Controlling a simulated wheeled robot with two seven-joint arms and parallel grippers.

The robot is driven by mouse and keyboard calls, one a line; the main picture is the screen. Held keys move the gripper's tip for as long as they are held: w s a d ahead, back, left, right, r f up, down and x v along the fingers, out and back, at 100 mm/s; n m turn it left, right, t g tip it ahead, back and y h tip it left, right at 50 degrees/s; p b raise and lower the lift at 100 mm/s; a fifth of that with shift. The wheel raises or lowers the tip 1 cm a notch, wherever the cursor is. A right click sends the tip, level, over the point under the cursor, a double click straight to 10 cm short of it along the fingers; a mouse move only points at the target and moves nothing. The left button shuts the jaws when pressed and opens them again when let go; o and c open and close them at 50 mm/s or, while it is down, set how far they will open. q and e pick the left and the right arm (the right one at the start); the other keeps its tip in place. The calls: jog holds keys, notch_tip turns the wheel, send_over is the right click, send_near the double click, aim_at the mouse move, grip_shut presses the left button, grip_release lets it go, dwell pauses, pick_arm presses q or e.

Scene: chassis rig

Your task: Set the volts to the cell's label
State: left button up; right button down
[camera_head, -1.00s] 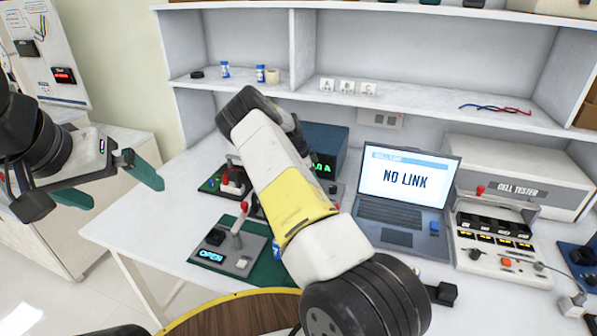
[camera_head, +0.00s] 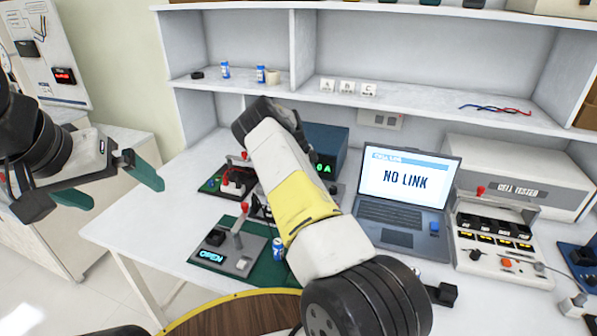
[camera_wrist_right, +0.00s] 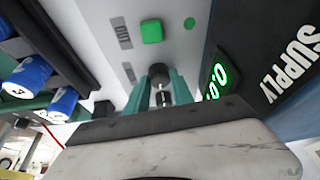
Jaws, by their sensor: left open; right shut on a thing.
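The blue supply box (camera_head: 325,140) stands at the back of the bench, partly behind my right arm. Its green display (camera_head: 325,168) is partly covered in the head view. In the right wrist view the display (camera_wrist_right: 218,80) shows green zeros, partly cut off, beside the word SUPPLY (camera_wrist_right: 293,65). My right gripper (camera_wrist_right: 161,88) is shut on a dark knob (camera_wrist_right: 158,73) on the supply's front; the arm hides it in the head view. My left gripper (camera_head: 125,196) is open and empty, left of the bench.
A lever fixture reading OPEN (camera_head: 211,256) stands front left, with a blue can-like cell (camera_head: 278,248) beside it. A laptop (camera_head: 404,185) shows NO LINK. A cell tester (camera_head: 500,235) stands at the right. Small cells (camera_head: 224,70) stand on the shelf.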

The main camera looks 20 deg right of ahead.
jog(key=c, duration=1.1)
grip_release()
jog(key=shift+r, duration=0.1)
jog(key=v, duration=0.7)
jog(key=shift+r, duration=0.3)
jog(key=shift+w+a, duration=0.1)
jog(key=shift+w, duration=0.05)
